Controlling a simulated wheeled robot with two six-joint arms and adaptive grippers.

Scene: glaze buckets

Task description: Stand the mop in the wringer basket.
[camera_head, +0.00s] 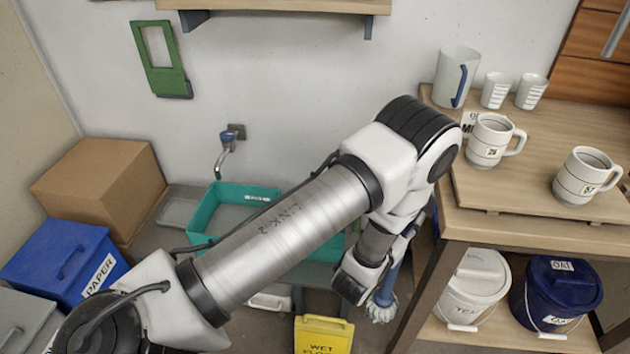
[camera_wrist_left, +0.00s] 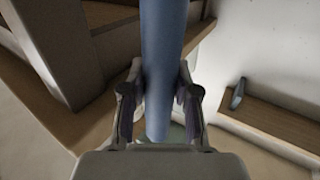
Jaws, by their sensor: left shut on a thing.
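The mop has a blue handle (camera_wrist_left: 162,62) and a pale strand head (camera_head: 381,308). In the wrist view my left gripper (camera_wrist_left: 160,98) is shut on the handle, one finger on each side. In the head view a short piece of the blue handle (camera_head: 391,280) shows beside my wrist, and the mop head hangs low to the left of the wooden bench. My arm hides the rest of the mop and the gripper's fingers there. I cannot make out the wringer basket; my arm covers much of the middle. My right gripper is not in view.
The wooden bench (camera_head: 500,228) with mugs on top stands close on the right, lidded buckets (camera_head: 556,295) on its lower shelf. A teal basin (camera_head: 205,215) is behind my arm. A yellow wet-floor sign (camera_head: 323,335) stands in front. A cardboard box (camera_head: 100,185) and blue bin (camera_head: 55,255) are left.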

